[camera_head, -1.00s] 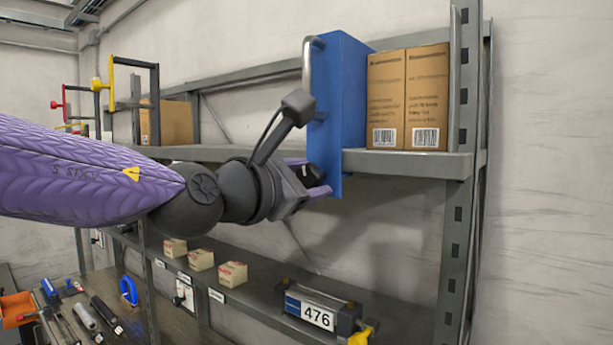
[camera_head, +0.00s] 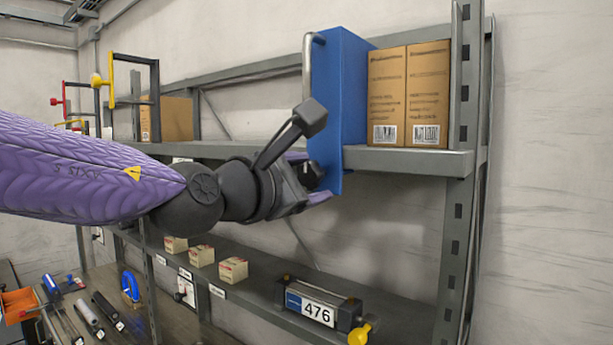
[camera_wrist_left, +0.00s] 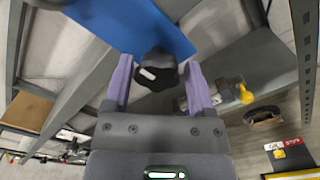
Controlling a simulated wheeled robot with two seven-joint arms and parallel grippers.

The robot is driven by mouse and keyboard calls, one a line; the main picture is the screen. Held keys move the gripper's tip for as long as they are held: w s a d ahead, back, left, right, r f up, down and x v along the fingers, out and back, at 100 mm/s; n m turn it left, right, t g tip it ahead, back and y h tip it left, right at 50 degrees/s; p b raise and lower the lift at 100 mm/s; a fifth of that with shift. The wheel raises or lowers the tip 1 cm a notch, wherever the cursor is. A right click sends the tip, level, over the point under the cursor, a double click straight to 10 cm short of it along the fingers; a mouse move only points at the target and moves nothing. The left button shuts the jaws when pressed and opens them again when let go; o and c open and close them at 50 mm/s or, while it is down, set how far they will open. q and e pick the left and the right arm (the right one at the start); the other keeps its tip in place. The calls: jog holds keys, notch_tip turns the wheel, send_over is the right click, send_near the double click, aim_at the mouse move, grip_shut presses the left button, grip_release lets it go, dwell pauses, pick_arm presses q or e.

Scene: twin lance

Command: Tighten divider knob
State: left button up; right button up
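The blue divider (camera_head: 345,95) stands upright on the upper shelf, with a pale metal handle (camera_head: 307,75) along its front edge. Its black knob (camera_head: 312,176) sits low on the divider's left face. In the left wrist view the lobed knob (camera_wrist_left: 155,71) lies between the two purple fingers. My left gripper (camera_head: 311,177) is at the knob, and it also shows in the left wrist view (camera_wrist_left: 158,84). Its fingers stand apart on either side of the knob, with a visible gap at the right finger. Contact on the left finger is unclear. My right gripper is not in view.
Two brown cartons (camera_head: 408,95) stand right of the divider on the upper shelf (camera_head: 408,160). The lower shelf holds several small boxes (camera_head: 233,270) and a grey device labelled 476 (camera_head: 318,309) with a yellow knob (camera_head: 360,334). A shelf upright (camera_head: 462,200) stands at right.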

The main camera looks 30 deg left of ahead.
pick_arm(q)
jog(key=shift+o, duration=1)
jog(key=shift+r, duration=0.1)
jog(key=s, duration=0.5)
jog(key=shift+s+a+b, duration=0.15)
jog(key=shift+b, duration=0.25)
jog(key=p, duration=0.1)
send_near(305, 177)
